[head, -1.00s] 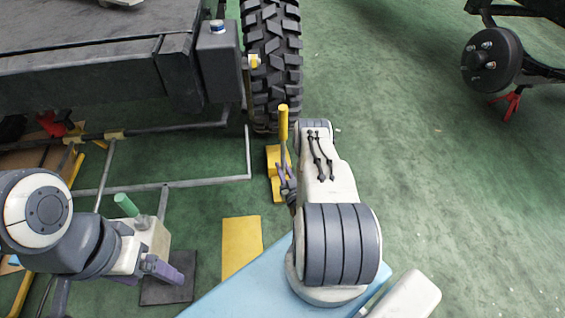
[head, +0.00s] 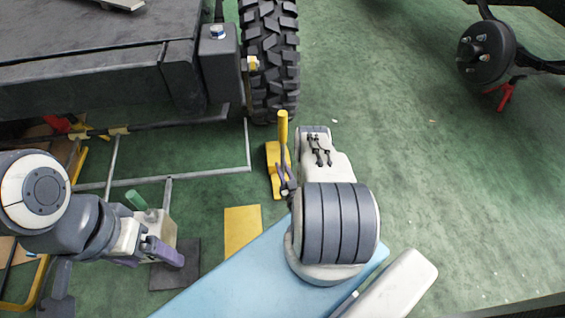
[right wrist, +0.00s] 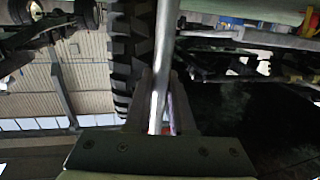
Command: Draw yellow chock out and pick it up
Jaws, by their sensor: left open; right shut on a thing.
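The yellow chock (head: 272,158) is on the green floor just in front of the big black tyre (head: 270,70), with a small gap between them. A yellow upright handle (head: 283,128) rises from it. My right gripper (head: 286,187) is shut on the handle, partly hidden by its own arm. In the right wrist view its fingers (right wrist: 160,110) close around a pale upright rod, with the tyre (right wrist: 131,50) behind. My left gripper (head: 165,252) is open and empty, above a dark mat at the lower left.
A yellow plate (head: 242,230) lies on the floor between my arms. A grey pipe frame (head: 210,173) and a dark vehicle body (head: 100,80) are at the left. A wheel hub with a red stand (head: 505,95) is at the upper right. Floor right of my right arm is clear.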

